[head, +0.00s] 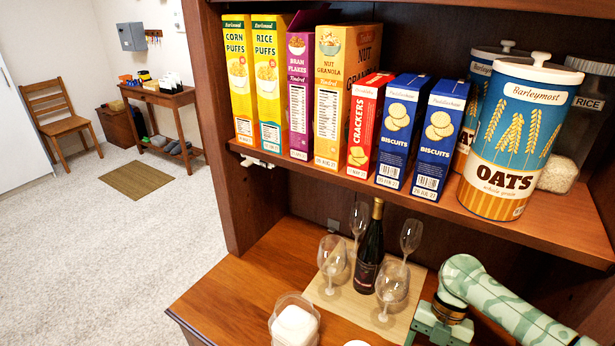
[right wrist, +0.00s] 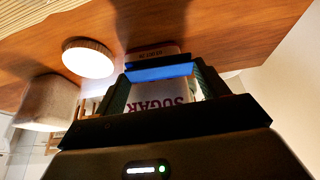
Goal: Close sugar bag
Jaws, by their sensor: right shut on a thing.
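The sugar bag (right wrist: 160,97) shows in the right wrist view as a pale packet with dark red "SUGAR" lettering, upside down in the picture. A blue bar, apparently a bag clip (right wrist: 165,72), lies across it between the fingers of my right gripper (right wrist: 164,78). The gripper is shut on this blue clip. I cannot tell whether the clip grips the bag or only sits in front of it. In the head view my right arm reaches in at the lower right, and its fingertips and the bag are out of frame. My left gripper is not in view.
A wine bottle (head: 371,250) and several glasses (head: 391,284) stand on a mat left of my right arm. A white-lidded clear container (head: 294,326) stands at the front. Cereal boxes (head: 238,80) and an oats canister (head: 515,140) fill the shelf above.

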